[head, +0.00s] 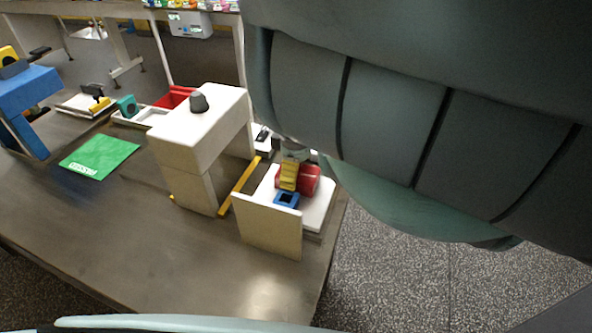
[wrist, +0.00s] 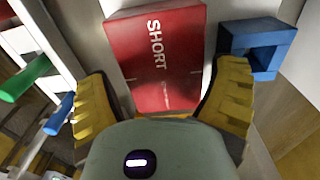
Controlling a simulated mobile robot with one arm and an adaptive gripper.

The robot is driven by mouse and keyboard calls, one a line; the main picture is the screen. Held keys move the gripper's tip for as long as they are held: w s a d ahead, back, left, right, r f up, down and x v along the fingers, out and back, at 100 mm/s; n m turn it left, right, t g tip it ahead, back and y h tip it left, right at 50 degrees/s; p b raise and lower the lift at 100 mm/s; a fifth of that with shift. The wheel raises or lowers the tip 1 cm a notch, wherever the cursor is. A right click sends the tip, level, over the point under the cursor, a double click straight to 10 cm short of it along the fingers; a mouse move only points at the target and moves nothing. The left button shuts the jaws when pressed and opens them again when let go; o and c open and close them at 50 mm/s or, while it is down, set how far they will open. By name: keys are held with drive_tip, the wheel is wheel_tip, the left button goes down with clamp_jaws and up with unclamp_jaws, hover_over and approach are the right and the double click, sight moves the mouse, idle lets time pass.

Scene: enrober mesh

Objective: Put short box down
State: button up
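The red short box (wrist: 160,60), with "SHORT" in white on its face, lies between my gripper's yellow fingers in the wrist view. My gripper (wrist: 165,85) is open, with a gap visible on both sides between its fingertips and the box. In the head view the red box (head: 311,179) is at the white platform (head: 319,211) at the table's right end, partly hidden by a yellow finger of my gripper (head: 289,176). Whether its underside touches the platform is hidden.
A blue square frame (head: 287,200) sits close beside the box; it also shows in the wrist view (wrist: 262,45). A beige upright panel (head: 268,229) stands in front. A white housing (head: 200,131) stands left. A green mat (head: 99,157) lies further left. The front table is clear.

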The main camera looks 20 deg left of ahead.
drive_tip(key=shift+s, duration=0.25)
drive_tip(key=shift+r, duration=0.2)
wheel_tip(320, 180, up, 13)
drive_tip(key=p, duration=0.7)
drive_tip(key=shift+f+p, duration=0.2)
drive_tip(key=shift+p, duration=0.1)
